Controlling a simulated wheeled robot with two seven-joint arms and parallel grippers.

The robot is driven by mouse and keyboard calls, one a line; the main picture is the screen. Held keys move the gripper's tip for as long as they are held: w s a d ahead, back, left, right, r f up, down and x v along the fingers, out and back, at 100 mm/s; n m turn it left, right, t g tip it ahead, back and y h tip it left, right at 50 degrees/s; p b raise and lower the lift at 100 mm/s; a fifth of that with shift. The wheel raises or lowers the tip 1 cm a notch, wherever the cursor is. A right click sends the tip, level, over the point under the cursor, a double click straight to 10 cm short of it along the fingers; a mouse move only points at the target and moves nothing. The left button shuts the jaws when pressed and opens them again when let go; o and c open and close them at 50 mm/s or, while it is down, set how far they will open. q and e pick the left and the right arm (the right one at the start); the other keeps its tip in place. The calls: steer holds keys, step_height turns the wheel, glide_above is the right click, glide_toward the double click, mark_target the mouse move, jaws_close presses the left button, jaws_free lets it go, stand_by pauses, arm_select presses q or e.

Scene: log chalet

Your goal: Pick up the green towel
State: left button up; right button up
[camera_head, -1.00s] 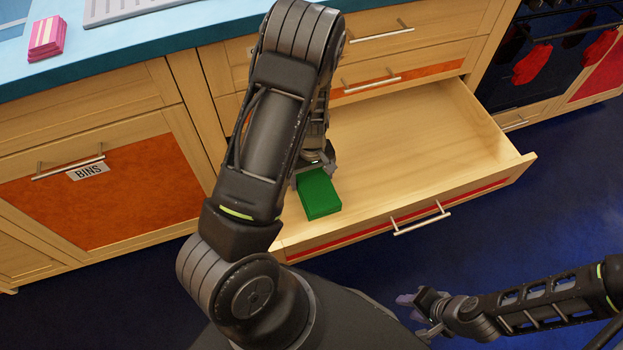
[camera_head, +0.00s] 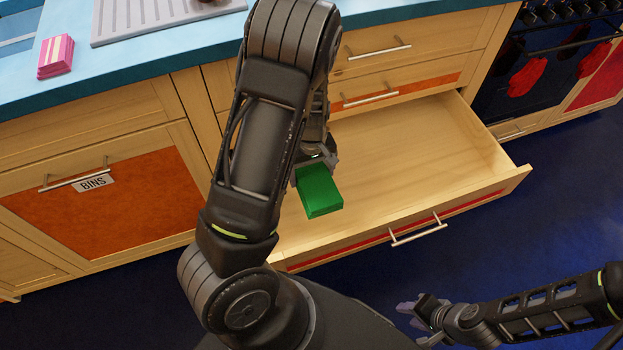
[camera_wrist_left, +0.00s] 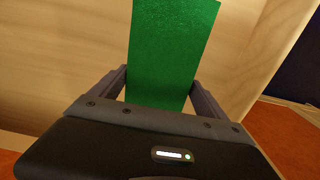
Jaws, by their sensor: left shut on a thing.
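The green towel (camera_head: 319,190) is a folded block at the left part of the open drawer (camera_head: 430,165). My left gripper (camera_head: 318,166) is shut on the towel's near-wrist end. In the left wrist view the towel (camera_wrist_left: 165,50) stretches out between the two fingers (camera_wrist_left: 158,92), which press on its sides. I cannot tell whether the towel touches the drawer floor. My right gripper (camera_head: 420,312) is low at the bottom right, away from the towel, and too small and dark to read.
The pulled-out drawer is otherwise bare where I see it, with a metal handle (camera_head: 419,229) on its front. A blue counter above holds a pink folded towel (camera_head: 56,56) and a metal drainer (camera_head: 150,18). An oven with red mitts (camera_head: 527,76) stands at right. A BINS cupboard (camera_head: 95,183) is at left.

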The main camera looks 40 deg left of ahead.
arm_select(q)
step_height(320, 180, up, 2)
stand_by(0.7)
